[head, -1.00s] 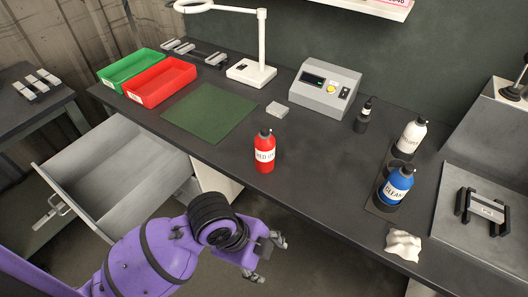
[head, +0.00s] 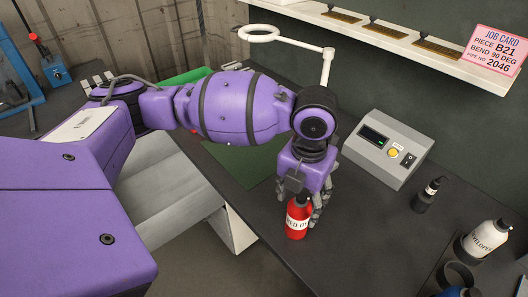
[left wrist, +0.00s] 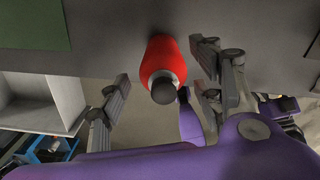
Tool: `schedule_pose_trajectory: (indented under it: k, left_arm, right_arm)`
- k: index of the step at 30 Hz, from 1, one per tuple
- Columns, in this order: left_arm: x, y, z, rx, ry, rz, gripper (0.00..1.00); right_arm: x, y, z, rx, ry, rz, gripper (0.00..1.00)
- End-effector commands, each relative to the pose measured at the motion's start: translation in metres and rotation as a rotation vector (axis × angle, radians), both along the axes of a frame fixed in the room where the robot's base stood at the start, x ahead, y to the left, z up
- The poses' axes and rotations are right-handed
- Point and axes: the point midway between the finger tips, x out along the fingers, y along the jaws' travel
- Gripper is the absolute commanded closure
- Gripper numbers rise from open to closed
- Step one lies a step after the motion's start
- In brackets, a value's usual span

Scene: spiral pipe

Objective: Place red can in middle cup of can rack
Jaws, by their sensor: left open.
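The red can (head: 297,222), with a black cap and white label, stands upright near the bench's front edge. My left gripper (head: 308,204) is over it, pointing down, open. In the left wrist view the can (left wrist: 164,58) lies between the spread fingers (left wrist: 163,90); the right-hand finger is nearer to it and a gap shows on the left. The can rack (head: 441,277) is at the lower right, partly cut off. A white can (head: 485,241) stands in its far cup and a blue can (head: 462,292) in its near part. The middle cup (head: 458,267) between them looks empty.
A grey control box (head: 385,148) and a small dark bottle (head: 428,194) stand farther back on the bench. Bare bench top lies between the can and rack.

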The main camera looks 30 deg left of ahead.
Motion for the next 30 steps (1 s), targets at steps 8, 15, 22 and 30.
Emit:
schedule_pose_trajectory:
  k: [8, 15, 22, 30]
  left_arm:
    - [-0.004, 0.001, -0.038, -0.001, 0.006, 0.003, 0.40]
    - [-0.003, 0.001, -0.065, -0.001, 0.002, 0.002, 0.40]
    - [-0.003, 0.001, -0.066, -0.001, 0.000, 0.002, 0.40]
    - [-0.002, 0.001, -0.066, -0.001, -0.001, 0.002, 0.74]
  right_arm:
    - [-0.018, -0.002, -0.011, -0.001, 0.038, -0.007, 0.37]
    - [0.002, 0.001, 0.000, 0.002, -0.001, 0.001, 0.37]
    - [0.002, 0.001, 0.001, 0.002, -0.002, 0.001, 0.37]
    - [-0.006, -0.002, -0.004, -0.004, 0.015, 0.006, 0.37]
